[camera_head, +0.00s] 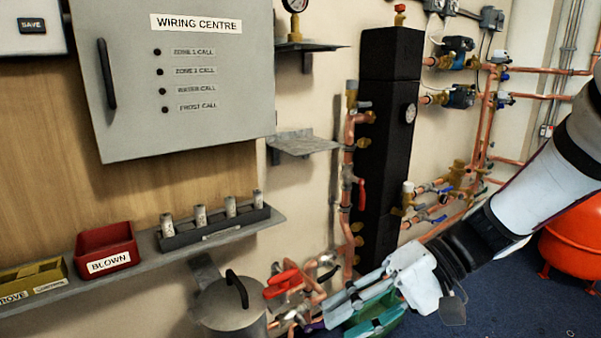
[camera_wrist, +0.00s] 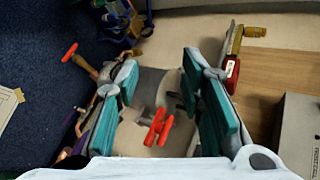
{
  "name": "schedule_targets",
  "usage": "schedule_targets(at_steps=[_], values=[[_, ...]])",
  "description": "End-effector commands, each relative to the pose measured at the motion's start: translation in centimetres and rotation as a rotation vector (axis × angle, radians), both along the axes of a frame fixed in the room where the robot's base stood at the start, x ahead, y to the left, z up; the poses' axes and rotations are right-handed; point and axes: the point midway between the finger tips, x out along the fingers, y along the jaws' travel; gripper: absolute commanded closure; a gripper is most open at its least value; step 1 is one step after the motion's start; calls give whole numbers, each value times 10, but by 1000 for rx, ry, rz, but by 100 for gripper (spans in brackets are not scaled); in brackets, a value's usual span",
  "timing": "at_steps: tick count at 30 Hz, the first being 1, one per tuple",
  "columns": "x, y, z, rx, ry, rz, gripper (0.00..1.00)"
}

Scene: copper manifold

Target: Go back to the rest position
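My gripper (camera_head: 352,318) is at the lower middle of the head view, in front of the copper pipework, with its teal finger pads pointing down and left. In the wrist view the two pads of my gripper (camera_wrist: 160,85) stand wide apart, and nothing is held between them. A red valve handle (camera_wrist: 158,127) shows in the gap, clear of both pads. In the head view a red lever handle (camera_head: 283,283) sits just left of the gripper. My arm reaches in from the right.
A grey lidded pot (camera_head: 232,303) stands left of the gripper. A shelf (camera_head: 215,236) carries a red BLOWN bin (camera_head: 105,249) and a fuse rack. A red tank (camera_head: 575,245) stands right, beyond my arm. Blue floor is partly clear.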

Motion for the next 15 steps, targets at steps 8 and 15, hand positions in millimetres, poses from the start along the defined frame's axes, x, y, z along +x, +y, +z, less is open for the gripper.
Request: schedule_targets(at_steps=[8,15], values=[[-90,-16,21,-327,15,116,64],[-150,-52,25,-630,-18,107,64]])
